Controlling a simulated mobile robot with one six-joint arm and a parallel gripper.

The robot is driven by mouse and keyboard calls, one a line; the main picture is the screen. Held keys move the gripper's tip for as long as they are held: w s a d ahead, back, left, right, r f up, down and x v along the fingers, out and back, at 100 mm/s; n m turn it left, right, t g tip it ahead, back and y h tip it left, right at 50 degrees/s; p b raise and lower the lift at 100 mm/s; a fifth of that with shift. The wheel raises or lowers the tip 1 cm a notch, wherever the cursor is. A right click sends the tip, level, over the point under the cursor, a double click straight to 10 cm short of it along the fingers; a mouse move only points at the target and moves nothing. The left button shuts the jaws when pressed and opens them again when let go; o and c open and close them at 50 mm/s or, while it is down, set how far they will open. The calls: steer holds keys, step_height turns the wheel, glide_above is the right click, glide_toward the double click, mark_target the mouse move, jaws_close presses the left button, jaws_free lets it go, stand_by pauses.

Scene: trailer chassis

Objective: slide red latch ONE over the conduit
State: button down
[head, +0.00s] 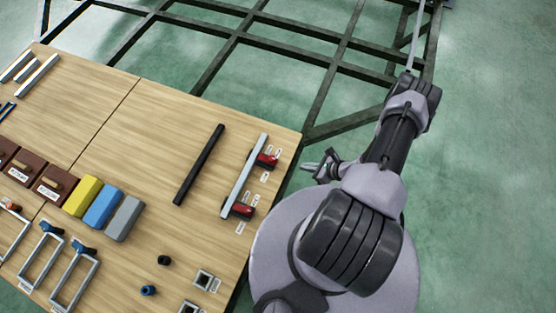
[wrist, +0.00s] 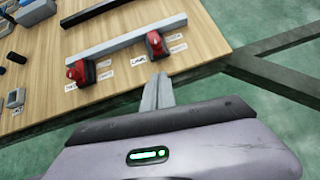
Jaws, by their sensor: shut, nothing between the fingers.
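The conduit is a light grey bar (head: 244,178) lying along the right side of the table; it also shows in the wrist view (wrist: 112,45). Two red latches with black parts sit at its robot-facing side. One is near its far end (head: 266,160), also in the wrist view (wrist: 155,43). The other is near its near end (head: 241,210), also in the wrist view (wrist: 78,72). The small labels are too blurred to tell which latch is ONE. My gripper (head: 322,165) is shut and empty, apart from both latches, and it shows in the wrist view (wrist: 157,90).
A black bar (head: 199,165) lies parallel to the conduit, to its left. Yellow (head: 83,196), blue (head: 103,206) and grey (head: 124,218) blocks stand further left. A dark metal frame (head: 340,124) runs beside the table edge. The table between the bars is clear.

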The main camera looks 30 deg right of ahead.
steer(key=shift+s+a+f, duration=0.1)
steer(key=shift+s+f, duration=0.05)
steer(key=shift+f, duration=0.1)
steer(key=b, duration=0.4)
glide_toward(275, 161)
step_height(275, 161, down, 4)
steer(key=w, duration=0.1)
steer(key=w+a+b, duration=0.1)
steer(key=w, duration=0.1)
steer(key=shift+a+f, duration=0.2)
steer(key=shift+a, duration=0.1)
steer(key=shift+w+a+r, duration=0.1)
steer(key=shift+w+a, duration=0.1)
steer(key=shift+w, duration=0.15)
